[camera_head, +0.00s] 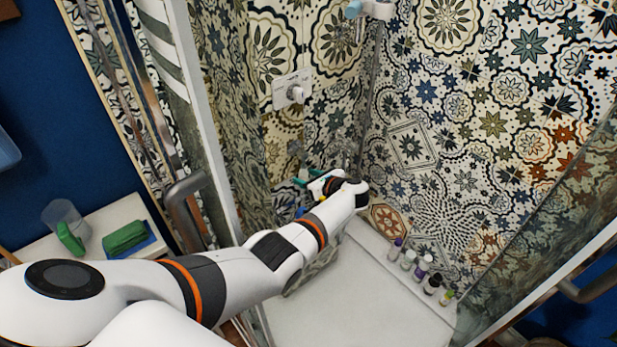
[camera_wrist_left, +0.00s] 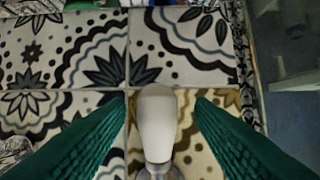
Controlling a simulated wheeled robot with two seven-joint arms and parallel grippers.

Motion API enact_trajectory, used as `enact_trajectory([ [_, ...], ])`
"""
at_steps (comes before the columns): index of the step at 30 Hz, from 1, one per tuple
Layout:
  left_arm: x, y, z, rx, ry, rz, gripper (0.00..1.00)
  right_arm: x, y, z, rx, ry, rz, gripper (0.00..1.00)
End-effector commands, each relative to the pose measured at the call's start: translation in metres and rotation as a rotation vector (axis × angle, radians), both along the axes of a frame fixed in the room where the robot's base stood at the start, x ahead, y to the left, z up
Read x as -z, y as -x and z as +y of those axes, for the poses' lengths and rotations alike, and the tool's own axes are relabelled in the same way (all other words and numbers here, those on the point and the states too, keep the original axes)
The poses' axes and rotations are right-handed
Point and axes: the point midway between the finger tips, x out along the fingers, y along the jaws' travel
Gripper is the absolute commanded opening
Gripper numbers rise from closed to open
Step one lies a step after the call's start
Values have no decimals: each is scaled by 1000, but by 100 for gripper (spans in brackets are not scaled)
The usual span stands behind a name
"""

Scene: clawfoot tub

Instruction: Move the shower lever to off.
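In the left wrist view, a smooth white lever (camera_wrist_left: 157,118) with a shiny metal base stands out from the patterned tile wall. The two green fingers of my left gripper are spread on either side of it, with a visible gap on each side. In the head view my left gripper (camera_head: 304,179) is low in the tiled shower corner, its green fingertips pointing left toward the wall. The lever between the fingers cannot be made out there. My right gripper is in neither view.
A white wall plate with a round knob (camera_head: 295,93) is above the gripper. A vertical shower rail (camera_head: 371,90) stands in the corner. Several small bottles (camera_head: 422,266) line the right ledge. The shower floor (camera_head: 365,300) is clear.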

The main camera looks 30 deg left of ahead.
Motion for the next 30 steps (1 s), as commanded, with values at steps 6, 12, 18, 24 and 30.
enact_trajectory([
  [6, -1, -1, 0, -1, 0, -4, 49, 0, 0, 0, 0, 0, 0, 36],
  [12, -8, 3, -13, 1, 2, -5, 49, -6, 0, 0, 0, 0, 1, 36],
  [18, -23, 16, -50, 3, 3, -6, 49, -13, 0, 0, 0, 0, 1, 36],
  [24, -37, 28, -84, 2, 3, -5, 49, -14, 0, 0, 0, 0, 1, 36],
  [30, -45, 34, -103, 1, 1, -3, 49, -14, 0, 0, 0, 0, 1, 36],
])
